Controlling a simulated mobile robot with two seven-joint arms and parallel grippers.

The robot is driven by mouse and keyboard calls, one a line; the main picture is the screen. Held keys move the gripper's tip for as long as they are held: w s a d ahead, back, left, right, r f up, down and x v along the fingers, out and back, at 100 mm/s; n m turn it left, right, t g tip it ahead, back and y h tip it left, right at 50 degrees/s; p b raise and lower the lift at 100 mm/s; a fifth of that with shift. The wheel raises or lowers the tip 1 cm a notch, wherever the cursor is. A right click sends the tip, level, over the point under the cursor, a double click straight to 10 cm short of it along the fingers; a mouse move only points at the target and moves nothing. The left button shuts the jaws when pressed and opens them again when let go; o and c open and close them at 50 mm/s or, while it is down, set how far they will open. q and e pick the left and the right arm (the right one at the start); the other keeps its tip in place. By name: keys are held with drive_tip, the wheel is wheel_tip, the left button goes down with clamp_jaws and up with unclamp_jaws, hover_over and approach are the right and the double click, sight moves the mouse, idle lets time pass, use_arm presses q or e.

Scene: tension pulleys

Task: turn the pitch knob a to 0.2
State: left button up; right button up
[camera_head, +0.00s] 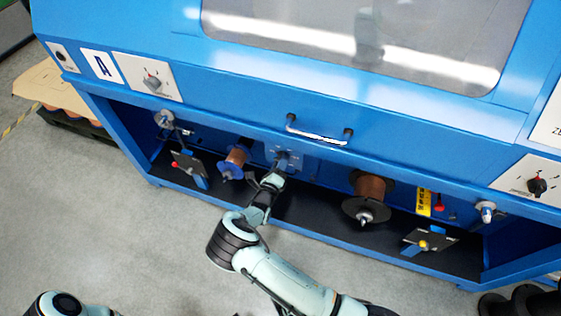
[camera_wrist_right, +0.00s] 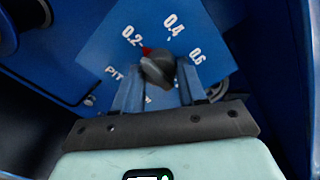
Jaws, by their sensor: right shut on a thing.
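The pitch knob (camera_wrist_right: 157,68) is a small dark knob with a red pointer mark on a blue panel (camera_wrist_right: 100,50) labelled 0.2, 0.4 and 0.6. Its red mark points up and left, toward the 0.2 label. My right gripper (camera_wrist_right: 160,82) is shut on the knob, with a blue finger on each side. In the head view, my right gripper (camera_head: 276,177) reaches into the blue machine's recess, at the small panel (camera_head: 300,160) below the handle. The letters by the knob are partly hidden by the fingers. My left gripper is out of view.
A copper spool (camera_head: 370,188) stands right of the panel and a smaller spool (camera_head: 238,156) left of it. The metal handle (camera_head: 318,133) is just above the gripper. The grey floor in front is open.

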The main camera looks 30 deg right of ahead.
idle(0.3)
drive_tip(key=o, duration=1)
drive_tip(key=shift+o, duration=0.2)
drive_tip(key=v, duration=1.3)
drive_tip(key=shift+s+p, duration=0.2)
drive_tip(key=shift+p, duration=0.15)
